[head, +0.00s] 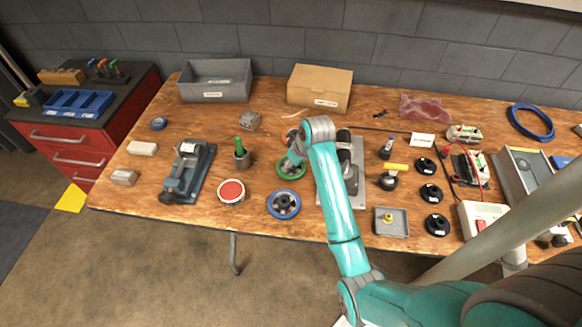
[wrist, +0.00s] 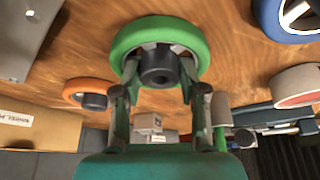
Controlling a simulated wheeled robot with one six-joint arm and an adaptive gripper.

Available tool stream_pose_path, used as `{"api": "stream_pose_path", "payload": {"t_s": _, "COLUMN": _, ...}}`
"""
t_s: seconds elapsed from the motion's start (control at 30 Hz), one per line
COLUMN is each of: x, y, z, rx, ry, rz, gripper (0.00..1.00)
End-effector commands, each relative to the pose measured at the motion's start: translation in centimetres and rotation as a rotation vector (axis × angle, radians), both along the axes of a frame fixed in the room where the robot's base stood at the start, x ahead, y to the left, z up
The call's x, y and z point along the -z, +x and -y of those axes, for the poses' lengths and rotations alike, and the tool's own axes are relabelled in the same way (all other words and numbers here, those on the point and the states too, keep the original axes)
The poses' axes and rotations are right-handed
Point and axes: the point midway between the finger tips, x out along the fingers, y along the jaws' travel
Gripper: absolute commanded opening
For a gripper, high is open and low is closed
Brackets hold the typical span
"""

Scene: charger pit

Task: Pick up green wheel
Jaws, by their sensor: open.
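The green wheel (head: 291,170) lies flat on the wooden table in the head view, partly covered by my arm. In the wrist view the green wheel (wrist: 122,46) shows its green rim, grey spokes and dark hub. My gripper (wrist: 160,92) is open, with its two fingers on either side of the dark hub. Whether the fingers touch the wheel I cannot tell. In the head view my gripper (head: 292,158) is over the green wheel, its fingers too small to make out.
A blue wheel (head: 283,204) lies just in front of the green wheel. An orange wheel (wrist: 88,94) lies behind it. A green-handled tool in a cup (head: 242,159) stands to the left. A grey plate with a dark device (head: 356,172) is close on the right.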

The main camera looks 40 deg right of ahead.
Motion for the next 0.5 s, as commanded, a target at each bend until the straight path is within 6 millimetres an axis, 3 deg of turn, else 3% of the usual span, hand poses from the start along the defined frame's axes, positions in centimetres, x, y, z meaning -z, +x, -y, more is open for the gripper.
{"api": "stream_pose_path", "payload": {"t_s": 0.1, "x": -0.03, "y": 0.0, "z": 0.0, "rx": 0.0, "ry": 0.0, "rz": 0.0, "gripper": 0.42}}
{"api": "stream_pose_path", "payload": {"t_s": 0.27, "x": -0.04, "y": 0.0, "z": 0.0, "rx": 0.0, "ry": 0.0, "rz": 0.0, "gripper": 0.02}}
{"api": "stream_pose_path", "payload": {"t_s": 0.5, "x": -0.14, "y": 0.02, "z": 0.01, "rx": 0.0, "ry": 0.0, "rz": 0.001, "gripper": 0.0}}
